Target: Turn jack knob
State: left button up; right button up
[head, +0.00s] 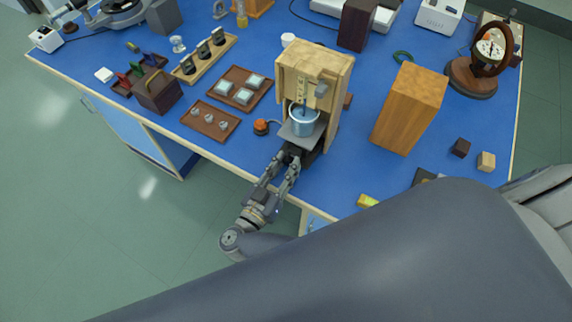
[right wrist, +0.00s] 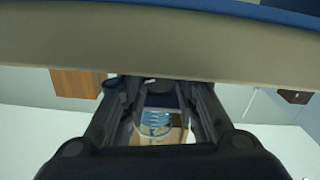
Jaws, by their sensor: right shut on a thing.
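A lab jack with a grey top plate (head: 292,137) stands at the front edge of the blue bench, inside a wooden stand (head: 335,70). A glass beaker (head: 303,124) of bluish liquid sits on the plate; it also shows between my fingers in the right wrist view (right wrist: 153,124). My right gripper (head: 289,154) reaches from the front edge to the near side of the jack, just below the plate. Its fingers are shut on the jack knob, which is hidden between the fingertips. In the right wrist view the fingertips (right wrist: 151,84) meet a dark part. My left gripper is out of view.
An orange-red round object (head: 261,127) lies close left of the jack. Brown trays (head: 211,128) stand farther left. A tall wooden block (head: 408,108) stands to the right. The bench's front edge (head: 232,148) runs close by my right gripper.

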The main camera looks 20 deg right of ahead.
jog(key=shift+f+m, duration=0.1)
jog(key=shift+m, duration=0.4)
jog(key=shift+s+f+m+b, duration=0.1)
jog(key=shift+m+b, duration=0.45)
jog(key=shift+m, duration=0.15)
jog(key=shift+m+b, duration=0.3)
jog(key=shift+m, duration=0.5)
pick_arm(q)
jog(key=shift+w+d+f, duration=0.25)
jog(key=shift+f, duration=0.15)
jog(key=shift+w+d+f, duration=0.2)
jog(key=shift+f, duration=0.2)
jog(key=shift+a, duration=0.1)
pick_arm(e)
jog(key=o, duration=1.1)
jog(key=shift+d, duration=0.1)
